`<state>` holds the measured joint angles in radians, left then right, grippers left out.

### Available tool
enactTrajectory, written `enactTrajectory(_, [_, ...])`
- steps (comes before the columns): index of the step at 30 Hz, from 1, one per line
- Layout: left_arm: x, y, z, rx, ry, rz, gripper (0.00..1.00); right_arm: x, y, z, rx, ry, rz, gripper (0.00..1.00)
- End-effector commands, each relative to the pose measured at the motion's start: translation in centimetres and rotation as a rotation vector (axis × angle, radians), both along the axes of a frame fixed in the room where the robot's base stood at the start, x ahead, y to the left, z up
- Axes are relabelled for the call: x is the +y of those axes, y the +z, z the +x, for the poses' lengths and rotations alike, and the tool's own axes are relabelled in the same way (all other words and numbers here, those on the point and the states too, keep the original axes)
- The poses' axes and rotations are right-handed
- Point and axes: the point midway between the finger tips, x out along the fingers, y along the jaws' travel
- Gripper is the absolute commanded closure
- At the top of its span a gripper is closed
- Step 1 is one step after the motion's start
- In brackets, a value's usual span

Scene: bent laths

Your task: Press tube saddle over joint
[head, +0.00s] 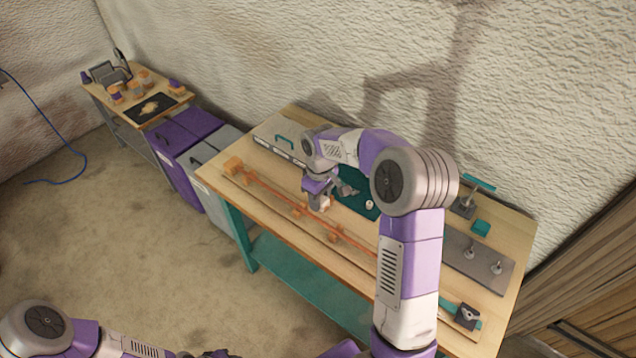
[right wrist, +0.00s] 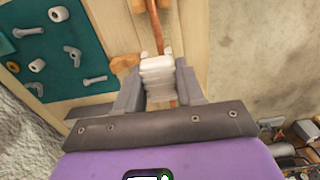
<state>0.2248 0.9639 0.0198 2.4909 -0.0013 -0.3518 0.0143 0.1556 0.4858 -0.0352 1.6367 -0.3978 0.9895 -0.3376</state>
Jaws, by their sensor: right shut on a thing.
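My right gripper (head: 319,202) is over the front part of the workbench, at a long thin reddish-brown lath (head: 270,187). In the right wrist view its two grey fingers (right wrist: 158,88) are shut on a white ribbed piece, which looks like the tube saddle (right wrist: 157,72). The lath (right wrist: 156,28) runs up from behind this piece, in line with it. The piece and the fingers hide the lath's joint, and I cannot tell whether the saddle touches it. Wooden blocks (head: 299,210) stand along the lath. My left arm shows at the lower left, but its gripper is out of view.
A grey plate with pegs (head: 484,262) and a small teal block (head: 481,227) are at the bench's right. Purple and grey bins (head: 186,125) stand left of the bench.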

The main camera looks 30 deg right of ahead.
Motion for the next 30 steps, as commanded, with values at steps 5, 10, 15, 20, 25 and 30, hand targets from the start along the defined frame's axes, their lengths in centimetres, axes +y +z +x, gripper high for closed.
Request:
enactTrajectory(5, [0.0,1.1,0.0,0.0,0.0,0.0,0.6,0.2,-0.1,0.8,0.0,0.025,0.002,0.99])
enactTrajectory(10, [0.0,0.5,0.0,0.0,0.0,0.0,0.6,0.2,-1.0,0.9,0.0,0.027,0.002,0.99])
enactTrajectory(15, [0.0,-0.8,0.0,0.0,0.0,0.0,0.6,0.3,-2.4,0.8,0.001,0.026,0.002,0.99])
enactTrajectory(20, [0.0,-2.3,0.0,0.0,0.0,0.0,0.6,0.3,-4.3,0.8,0.001,0.026,0.003,0.99])
enactTrajectory(25, [0.0,-3.4,0.0,0.0,0.0,0.0,0.6,0.3,-5.9,0.8,0.0,0.026,0.002,0.99])
enactTrajectory(30, [0.0,-3.9,0.0,0.0,0.0,0.0,0.6,0.3,-6.8,0.8,0.0,0.026,0.002,0.99])
